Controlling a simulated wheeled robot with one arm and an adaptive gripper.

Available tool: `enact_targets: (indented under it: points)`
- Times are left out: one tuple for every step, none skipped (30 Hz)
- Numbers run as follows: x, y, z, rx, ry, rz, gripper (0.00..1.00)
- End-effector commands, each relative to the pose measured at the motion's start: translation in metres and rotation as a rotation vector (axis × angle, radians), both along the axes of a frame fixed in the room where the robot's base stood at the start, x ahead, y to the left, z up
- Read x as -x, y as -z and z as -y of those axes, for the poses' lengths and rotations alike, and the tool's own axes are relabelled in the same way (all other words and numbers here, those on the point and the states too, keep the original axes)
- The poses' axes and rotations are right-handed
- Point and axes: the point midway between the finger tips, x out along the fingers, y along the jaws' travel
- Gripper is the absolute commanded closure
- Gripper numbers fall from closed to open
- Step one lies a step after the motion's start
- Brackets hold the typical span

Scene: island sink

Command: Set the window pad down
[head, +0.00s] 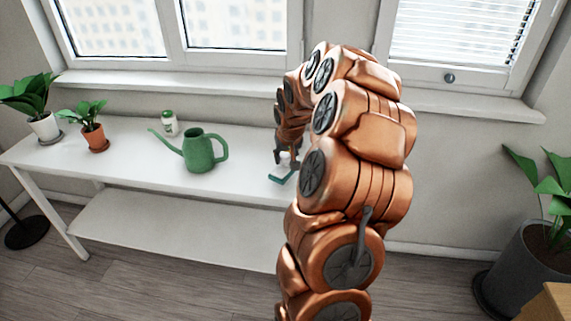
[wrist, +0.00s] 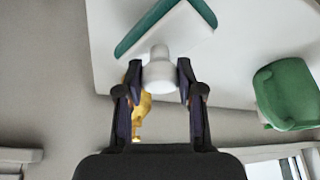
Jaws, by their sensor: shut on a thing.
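The window pad has a white knob-like handle (wrist: 158,72) and a pale plate (wrist: 178,36) with a teal strip (wrist: 148,26) along one edge. My gripper (wrist: 162,72) is shut on the handle, with one finger on each side. In the head view my gripper (head: 286,160) is over the right part of the white table, partly hidden by my arm. The pad's teal strip (head: 281,178) shows just below it, close to the tabletop. I cannot tell whether the pad touches the table.
The white table (head: 130,150) bears a green watering can (head: 200,150), a green-lidded jar (head: 169,123) and two potted plants (head: 44,127) (head: 95,138). A yellow thing (wrist: 142,112) shows behind the left finger. The wall and windows stand behind. Tabletop between can and gripper is clear.

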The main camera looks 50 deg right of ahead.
Motion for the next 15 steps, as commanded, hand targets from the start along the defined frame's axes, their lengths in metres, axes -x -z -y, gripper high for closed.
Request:
enact_targets:
  points:
    - [0.001,0.001,0.001,-0.001,0.000,-0.001,0.91]
    - [0.001,0.003,0.001,-0.001,0.000,-0.002,0.91]
    - [0.001,0.006,0.001,-0.001,0.000,-0.003,0.91]
    - [0.002,0.009,0.001,-0.001,0.000,-0.004,0.91]
    - [0.002,0.013,0.001,-0.002,0.001,-0.004,0.91]
    - [0.002,0.018,0.001,-0.001,0.001,-0.003,0.91]
    - [0.001,0.022,0.001,-0.001,0.001,-0.002,0.91]
    - [0.001,0.026,0.001,-0.001,0.001,-0.003,0.91]
    - [0.001,0.031,0.000,-0.002,0.000,-0.003,0.91]
    - [0.002,0.033,0.000,-0.003,0.001,-0.004,0.91]
    - [0.001,0.035,0.000,-0.003,0.001,-0.004,0.95]
    - [0.001,0.036,0.000,-0.003,0.001,-0.004,0.95]
    - [0.001,0.037,0.000,-0.002,0.001,-0.003,0.95]
    - [0.001,0.037,0.000,-0.002,0.001,-0.003,0.95]
    - [0.001,0.037,0.000,-0.002,0.001,-0.003,0.96]
